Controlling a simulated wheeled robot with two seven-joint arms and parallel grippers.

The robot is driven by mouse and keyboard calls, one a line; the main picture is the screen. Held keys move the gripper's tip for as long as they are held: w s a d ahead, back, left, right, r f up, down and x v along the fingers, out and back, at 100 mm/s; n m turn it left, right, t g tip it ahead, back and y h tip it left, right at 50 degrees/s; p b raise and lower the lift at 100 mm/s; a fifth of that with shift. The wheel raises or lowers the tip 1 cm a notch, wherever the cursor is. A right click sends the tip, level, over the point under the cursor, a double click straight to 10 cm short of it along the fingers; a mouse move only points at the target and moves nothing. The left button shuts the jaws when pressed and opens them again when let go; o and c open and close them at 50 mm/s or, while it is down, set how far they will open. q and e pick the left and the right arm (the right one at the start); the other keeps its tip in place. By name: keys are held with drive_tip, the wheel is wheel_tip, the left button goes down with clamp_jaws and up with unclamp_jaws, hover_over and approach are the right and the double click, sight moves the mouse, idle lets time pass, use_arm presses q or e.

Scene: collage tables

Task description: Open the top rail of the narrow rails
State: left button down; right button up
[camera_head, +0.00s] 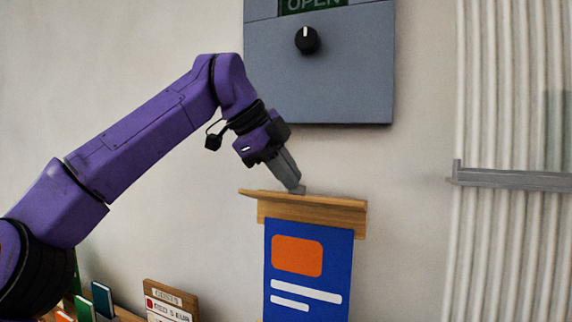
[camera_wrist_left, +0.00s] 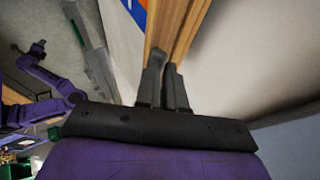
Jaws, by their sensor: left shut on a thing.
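A wooden top rail (camera_head: 330,209) is mounted on the wall, with a blue poster (camera_head: 335,262) bearing an orange block and white bars hanging below it. My left gripper (camera_head: 296,188) reaches down from the upper left to the rail's top edge, near its middle. The left wrist view shows my left gripper (camera_wrist_left: 165,68) with its fingers close together at the wooden rail (camera_wrist_left: 176,30). It is shut on a small grey part at the rail's top, mostly hidden by the fingers. The rail looks slightly tilted outward at its top. My right gripper is not in view.
A grey panel (camera_head: 340,90) with a black knob (camera_head: 307,40) and an OPEN sign (camera_head: 312,4) is above the rail. A ribbed white surface with a grey bar (camera_head: 515,179) is at right. Small wooden holders (camera_head: 170,302) stand at lower left.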

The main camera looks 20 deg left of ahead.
use_arm(q)
drive_tip(key=shift+w+a+f, duration=0.1)
drive_tip(key=shift+w+f, duration=0.2)
drive_tip(key=shift+f, duration=0.15)
drive_tip(key=c, duration=1.4)
unclamp_jaws()
drive_tip(key=shift+o, duration=1.2)
drive_tip(key=shift+w+f, duration=0.15)
drive_tip(key=shift+w, duration=0.2)
drive_tip(key=shift+w+a, duration=0.1)
drive_tip(key=shift+w, duration=0.05)
drive_tip(key=shift+s, duration=0.2)
